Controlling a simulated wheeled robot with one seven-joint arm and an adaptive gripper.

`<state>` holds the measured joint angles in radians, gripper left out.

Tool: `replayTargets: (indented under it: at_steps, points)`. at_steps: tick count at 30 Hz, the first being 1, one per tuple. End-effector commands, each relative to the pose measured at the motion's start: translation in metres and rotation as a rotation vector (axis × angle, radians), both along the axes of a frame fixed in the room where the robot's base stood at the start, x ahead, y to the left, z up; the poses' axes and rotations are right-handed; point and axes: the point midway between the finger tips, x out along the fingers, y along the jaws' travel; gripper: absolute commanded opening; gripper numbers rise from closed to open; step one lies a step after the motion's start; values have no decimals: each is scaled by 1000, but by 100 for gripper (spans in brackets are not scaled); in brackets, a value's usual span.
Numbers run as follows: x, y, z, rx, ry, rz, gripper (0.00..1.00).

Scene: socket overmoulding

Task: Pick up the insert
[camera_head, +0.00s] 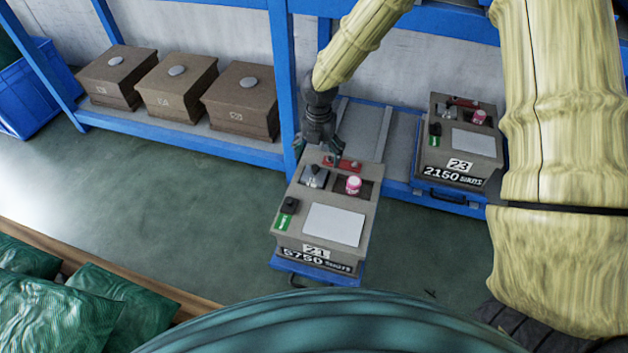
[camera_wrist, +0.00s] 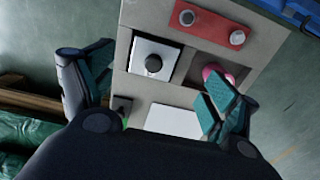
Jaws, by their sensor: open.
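A grey box (camera_head: 289,219) marked 24 and "5750 shots" stands in front of the shelf, pulled out on a blue tray. Its left pocket holds a pale square block with a dark round knob (camera_head: 314,177), which may be the insert; it also shows in the wrist view (camera_wrist: 152,64). The right pocket holds a pink piece (camera_head: 353,184), partly hidden by a finger in the wrist view. A red plate (camera_wrist: 211,28) with two round fittings lies at the box's far edge. My gripper (camera_wrist: 160,84) is open and empty above the box, fingers spread either side of the pockets.
A similar box (camera_head: 460,170) marked 23 and "2150 shots" sits on the shelf at right. Several brown lidded boxes (camera_head: 180,85) line the lower shelf at left. A blue shelf post (camera_head: 286,80) stands close left of my gripper. Green sacks (camera_head: 105,305) lie at front left.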

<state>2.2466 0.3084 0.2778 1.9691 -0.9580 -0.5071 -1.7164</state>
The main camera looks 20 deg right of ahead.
Motion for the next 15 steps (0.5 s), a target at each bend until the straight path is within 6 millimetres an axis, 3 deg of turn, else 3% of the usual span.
replayTargets:
  at_steps: [3, 10, 15]
  points:
    - [0, 0, -17, 0, -1, 1, 88]
    - [0, 2, -27, 0, -1, 0, 88]
    - [1, 6, -45, 1, -1, -1, 88]
